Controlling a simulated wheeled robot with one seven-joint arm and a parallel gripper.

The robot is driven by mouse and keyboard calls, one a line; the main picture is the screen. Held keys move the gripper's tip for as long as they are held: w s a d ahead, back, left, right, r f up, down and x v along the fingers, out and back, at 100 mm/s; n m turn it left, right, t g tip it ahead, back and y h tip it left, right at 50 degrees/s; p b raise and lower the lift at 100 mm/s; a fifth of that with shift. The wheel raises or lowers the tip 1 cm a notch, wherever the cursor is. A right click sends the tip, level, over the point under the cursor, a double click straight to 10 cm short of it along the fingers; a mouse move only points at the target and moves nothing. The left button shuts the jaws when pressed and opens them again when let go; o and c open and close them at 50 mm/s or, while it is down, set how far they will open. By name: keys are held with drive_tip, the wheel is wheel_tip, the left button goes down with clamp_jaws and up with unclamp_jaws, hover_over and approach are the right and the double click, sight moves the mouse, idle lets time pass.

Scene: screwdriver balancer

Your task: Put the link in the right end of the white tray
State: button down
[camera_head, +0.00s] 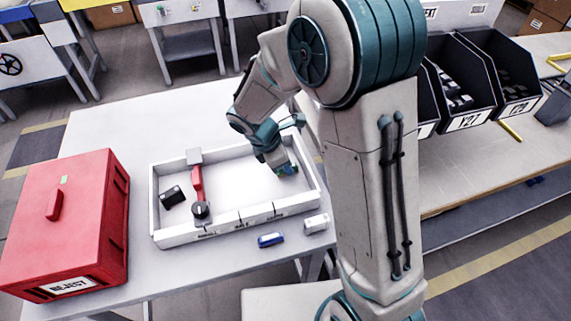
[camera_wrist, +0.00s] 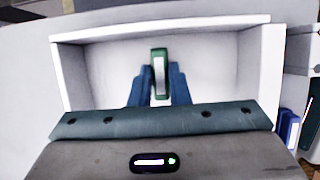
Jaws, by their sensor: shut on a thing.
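The white tray (camera_head: 172,238) lies on the table, with low walls and labels along its front. My gripper (camera_head: 284,168) reaches down inside its right end. In the wrist view, my two blue fingers (camera_wrist: 160,90) are shut on a small upright green piece with a pale face, seemingly the link (camera_wrist: 160,62). The link also shows as a bit of green at the fingertips in the head view (camera_head: 290,169). The tray wall (camera_wrist: 165,30) runs behind it in the wrist view. I cannot tell whether the link touches the tray floor.
A blue piece (camera_head: 271,240) and a whitish piece (camera_head: 316,223) lie in front. A red reject box (camera_head: 75,225) stands left.

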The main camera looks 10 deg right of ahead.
drive_tip(key=shift+f, duration=0.25)
drive_tip(key=shift+f, duration=0.1)
drive_tip(key=shift+f, duration=0.15)
drive_tip(key=c, duration=1.4)
unclamp_jaws()
drive_tip(key=shift+o, duration=0.2)
